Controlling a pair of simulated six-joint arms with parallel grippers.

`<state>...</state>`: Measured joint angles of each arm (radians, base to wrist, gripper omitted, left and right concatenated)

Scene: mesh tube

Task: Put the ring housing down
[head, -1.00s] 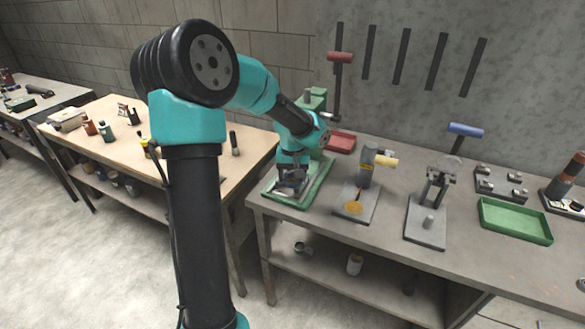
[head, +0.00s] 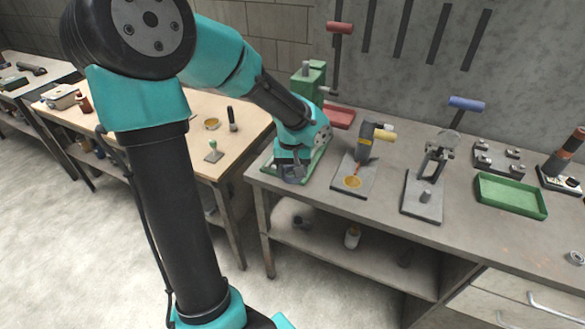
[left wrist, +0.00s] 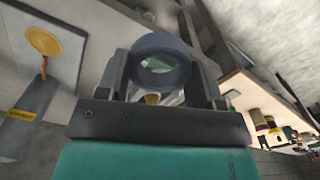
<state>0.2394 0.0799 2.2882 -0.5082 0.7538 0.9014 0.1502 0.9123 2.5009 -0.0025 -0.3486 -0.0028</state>
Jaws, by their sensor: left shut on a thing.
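My left gripper (head: 292,170) is low over the green-based press (head: 318,158) at the left end of the grey bench. It is shut on the ring housing (left wrist: 161,60), a dark blue-grey ring with an open bore. In the left wrist view the ring sits between the two fingers (left wrist: 162,78), and green shows through its bore. In the head view the ring (head: 290,180) shows only as a small dark shape under the fingers. I cannot tell whether it touches the surface below. My right gripper is not in view.
Right of the gripper stands a grey fixture (head: 364,150) with a yellow handle and an orange disc. A wooden table (head: 225,150) stands to the left, across a narrow gap.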

